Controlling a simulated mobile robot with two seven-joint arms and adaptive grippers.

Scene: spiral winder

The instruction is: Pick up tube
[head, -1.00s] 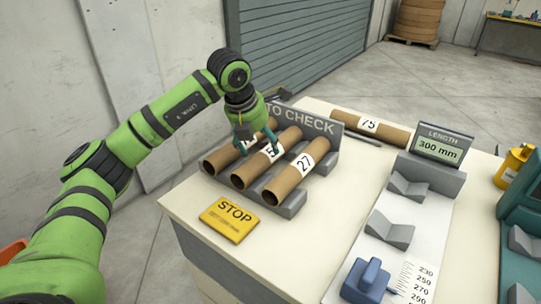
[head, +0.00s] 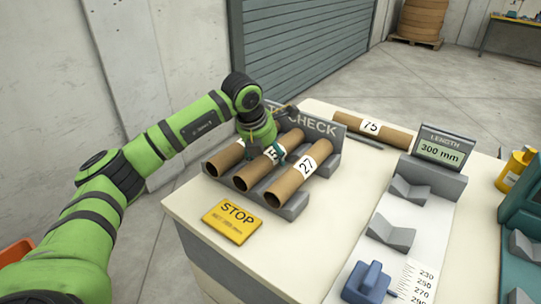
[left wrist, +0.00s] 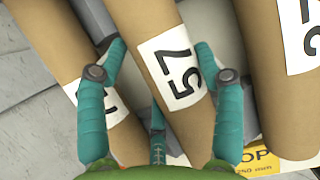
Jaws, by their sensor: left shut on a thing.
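Three brown cardboard tubes lie side by side in the grey "TO CHECK" rack (head: 326,127). The tube still appears to lie in the rack. The left tube (head: 224,158) is partly hidden by my gripper. The right tube (head: 299,174) is labelled 27. My right gripper is not in view.
A tube labelled 75 (head: 371,127) lies behind the rack. A yellow STOP sign (head: 232,220) lies in front. To the right stand a length gauge reading 300 mm (head: 441,149), grey cradles (head: 391,233) and a blue block (head: 368,281). Neighbouring tubes are close to my fingers.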

